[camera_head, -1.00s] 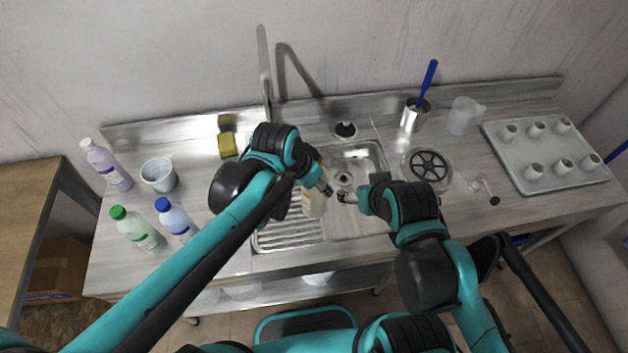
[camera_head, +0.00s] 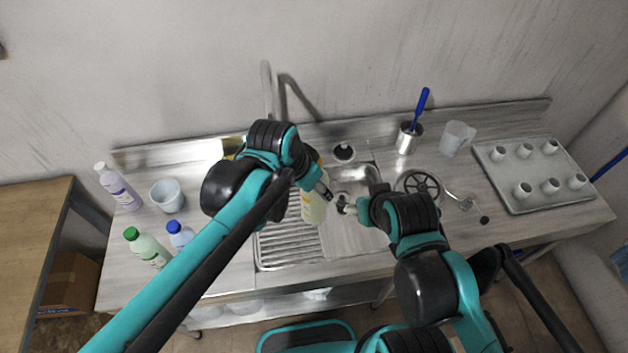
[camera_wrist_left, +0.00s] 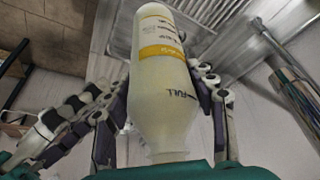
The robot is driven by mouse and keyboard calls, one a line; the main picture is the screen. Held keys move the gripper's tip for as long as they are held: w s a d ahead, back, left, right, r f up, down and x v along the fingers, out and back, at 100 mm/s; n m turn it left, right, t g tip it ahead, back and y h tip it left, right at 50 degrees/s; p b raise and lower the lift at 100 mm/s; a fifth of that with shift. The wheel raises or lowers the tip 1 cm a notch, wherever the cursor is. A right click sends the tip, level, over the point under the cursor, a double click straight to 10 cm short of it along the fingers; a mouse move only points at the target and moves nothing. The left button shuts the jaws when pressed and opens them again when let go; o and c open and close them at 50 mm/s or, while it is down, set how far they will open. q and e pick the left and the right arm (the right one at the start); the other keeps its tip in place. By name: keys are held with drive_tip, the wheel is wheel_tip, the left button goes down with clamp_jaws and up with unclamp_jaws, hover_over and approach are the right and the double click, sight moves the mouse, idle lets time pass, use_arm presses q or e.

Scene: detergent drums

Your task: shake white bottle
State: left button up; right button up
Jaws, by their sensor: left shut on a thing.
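The white bottle (camera_head: 313,207) is pale cream with yellow on its label. It hangs over the ribbed drainer beside the sink basin. My left gripper (camera_head: 324,190) is shut on it, and the arm hides part of it in the head view. In the left wrist view the bottle (camera_wrist_left: 160,90) sits between the fingers of my left gripper (camera_wrist_left: 165,110), with its narrow neck toward the camera and the word FULL on its side. My right gripper (camera_head: 345,206) is close to the right of the bottle, apart from it. Its fingers are too small to judge.
A purple-labelled bottle (camera_head: 119,188), a green-capped bottle (camera_head: 147,247), a blue-capped bottle (camera_head: 180,235) and a cup (camera_head: 167,195) stand at the left. The faucet (camera_head: 267,90) rises behind my left arm. A metal cup (camera_head: 408,138), a jug (camera_head: 457,137) and a tray (camera_head: 525,202) are at the right.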

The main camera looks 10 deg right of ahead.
use_arm(q)
drive_tip(key=r, duration=0.5)
drive_tip(key=shift+w+d, duration=0.15)
drive_tip(key=shift+w, duration=0.25)
wheel_tip(320, 180, down, 7)
drive_tip(key=shift+s, duration=0.2)
idle(0.9)
drive_tip(key=shift+f, duration=0.1)
